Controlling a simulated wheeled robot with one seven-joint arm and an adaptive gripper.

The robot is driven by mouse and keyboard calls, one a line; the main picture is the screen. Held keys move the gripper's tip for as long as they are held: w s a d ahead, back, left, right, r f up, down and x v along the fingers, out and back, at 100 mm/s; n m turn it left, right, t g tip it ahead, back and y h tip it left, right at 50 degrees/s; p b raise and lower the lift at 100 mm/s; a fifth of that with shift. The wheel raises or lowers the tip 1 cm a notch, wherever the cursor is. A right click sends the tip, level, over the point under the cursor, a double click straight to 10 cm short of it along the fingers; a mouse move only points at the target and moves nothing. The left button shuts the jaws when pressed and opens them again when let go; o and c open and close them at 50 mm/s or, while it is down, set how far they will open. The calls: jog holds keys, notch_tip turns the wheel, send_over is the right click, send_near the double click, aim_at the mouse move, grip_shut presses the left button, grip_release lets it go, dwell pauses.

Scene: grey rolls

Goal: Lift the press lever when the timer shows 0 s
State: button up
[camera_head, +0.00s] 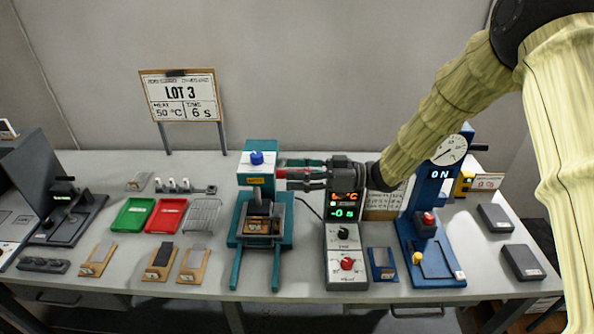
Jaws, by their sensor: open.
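The teal press (281,208) stands at the middle of the table, with a blue knob on top and two teal bars reaching toward the front. A grey-brown block sits in its lower part. My gripper (285,175) is open, pointing left, at the right side of the press head. The control box (346,240) stands to the right. Its green timer display (344,213) appears to read 0 s; the orange temperature digits are partly unclear.
A LOT 3 sign (181,97) reads 50 °C and 6 s. A green tray (133,215), red tray (167,217) and wire rack (203,215) lie to the left. A blue dial device (432,240) reading ON stands right of the control box, below my arm.

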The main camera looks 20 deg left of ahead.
jog(key=shift+a, duration=0.1)
grip_shut()
jog(key=shift+r, duration=0.15)
